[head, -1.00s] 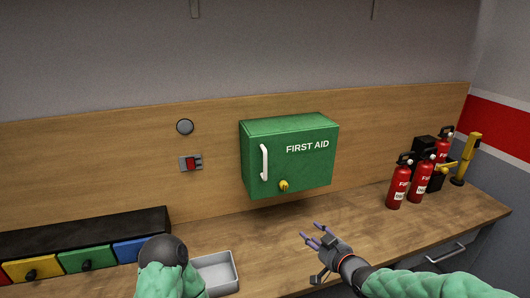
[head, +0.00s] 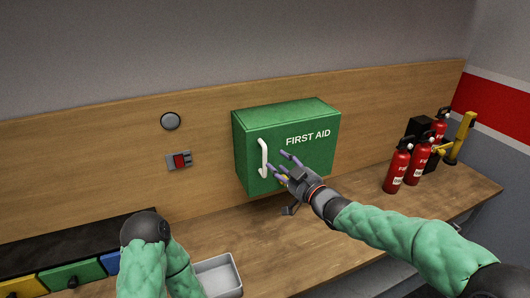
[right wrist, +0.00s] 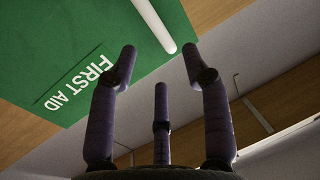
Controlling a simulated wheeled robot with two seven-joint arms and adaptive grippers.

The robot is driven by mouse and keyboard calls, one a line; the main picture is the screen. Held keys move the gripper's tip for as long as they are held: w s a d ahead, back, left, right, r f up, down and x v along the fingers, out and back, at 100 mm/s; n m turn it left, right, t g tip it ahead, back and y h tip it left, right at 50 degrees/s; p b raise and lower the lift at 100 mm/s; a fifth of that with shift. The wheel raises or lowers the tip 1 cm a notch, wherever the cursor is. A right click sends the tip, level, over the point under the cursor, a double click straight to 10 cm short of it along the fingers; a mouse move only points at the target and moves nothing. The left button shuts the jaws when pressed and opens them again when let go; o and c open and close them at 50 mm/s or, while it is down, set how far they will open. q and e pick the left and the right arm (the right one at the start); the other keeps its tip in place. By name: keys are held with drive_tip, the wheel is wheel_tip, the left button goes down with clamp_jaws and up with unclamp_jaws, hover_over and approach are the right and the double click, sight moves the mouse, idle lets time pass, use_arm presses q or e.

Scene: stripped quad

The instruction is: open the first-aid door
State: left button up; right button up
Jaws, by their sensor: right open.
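The green first-aid box (head: 255,125) is on the wooden back wall with its door front closed. A white vertical handle (head: 263,158) is at the door's left side. In the right wrist view, the spread fingers (right wrist: 160,68) show in front of the green door (right wrist: 85,50) and the white handle (right wrist: 153,24), apart from the handle in the picture. My left gripper is out of view.
A wooden counter (head: 375,215) runs below the box. Several red fire extinguishers (head: 398,168) stand at its right. A grey tray (head: 220,276) and colored drawers (head: 72,273) are at lower left. A red switch (head: 180,160) and round disc (head: 170,121) are on the wall.

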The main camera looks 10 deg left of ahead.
drive_tip(key=x, duration=0.8)
drive_tip(key=shift+f, duration=0.1)
clamp_jaws()
